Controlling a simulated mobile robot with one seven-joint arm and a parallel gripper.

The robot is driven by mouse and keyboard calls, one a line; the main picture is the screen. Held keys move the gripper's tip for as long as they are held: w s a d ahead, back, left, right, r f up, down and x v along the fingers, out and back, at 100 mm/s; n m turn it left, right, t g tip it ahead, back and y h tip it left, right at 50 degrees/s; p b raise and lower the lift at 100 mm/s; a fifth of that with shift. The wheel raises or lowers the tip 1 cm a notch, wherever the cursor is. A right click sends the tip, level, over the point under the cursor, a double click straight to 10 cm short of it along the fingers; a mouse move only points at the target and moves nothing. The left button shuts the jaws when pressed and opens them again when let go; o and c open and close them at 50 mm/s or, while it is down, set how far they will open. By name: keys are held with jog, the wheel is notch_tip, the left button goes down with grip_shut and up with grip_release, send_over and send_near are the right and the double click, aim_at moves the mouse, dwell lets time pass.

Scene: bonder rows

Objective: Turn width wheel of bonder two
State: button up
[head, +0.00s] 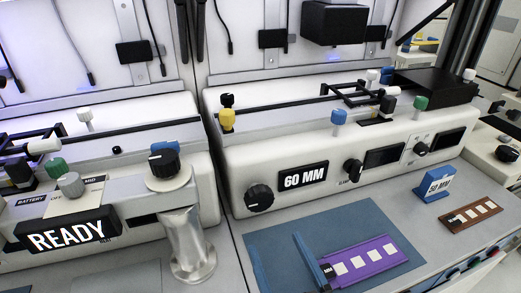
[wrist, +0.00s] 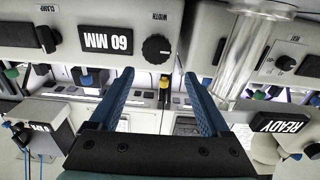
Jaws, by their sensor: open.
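The width wheel of the bonder with the 60 MM display is a ribbed black knob (head: 259,197) on the front panel, left of the display (head: 303,178) in the head view. The wrist view shows the scene upside down, with the same wheel (wrist: 156,48) under the label WIDTH beside the display (wrist: 107,40). My gripper (wrist: 157,78) has two blue fingers, spread wide and empty. The wheel appears between and beyond the fingertips, apart from them.
A READY bonder (head: 68,235) stands left with its own black knob (head: 164,163). A blue mat (head: 275,245) lies before the 60 MM bonder with a purple strip (head: 365,260). A blue 50 MM block (head: 435,188) and brown strip (head: 470,214) are right.

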aim_at(261, 201)
jog(key=p+x, duration=0.1)
jog(key=x, duration=0.3)
jog(key=p+x, duration=0.1)
jog(key=x, duration=0.3)
jog(key=p+x, duration=0.2)
jog(key=x, duration=0.2)
jog(key=shift+w+d, duration=0.25)
jog(key=shift+w, duration=0.2)
jog(key=c, duration=1.1)
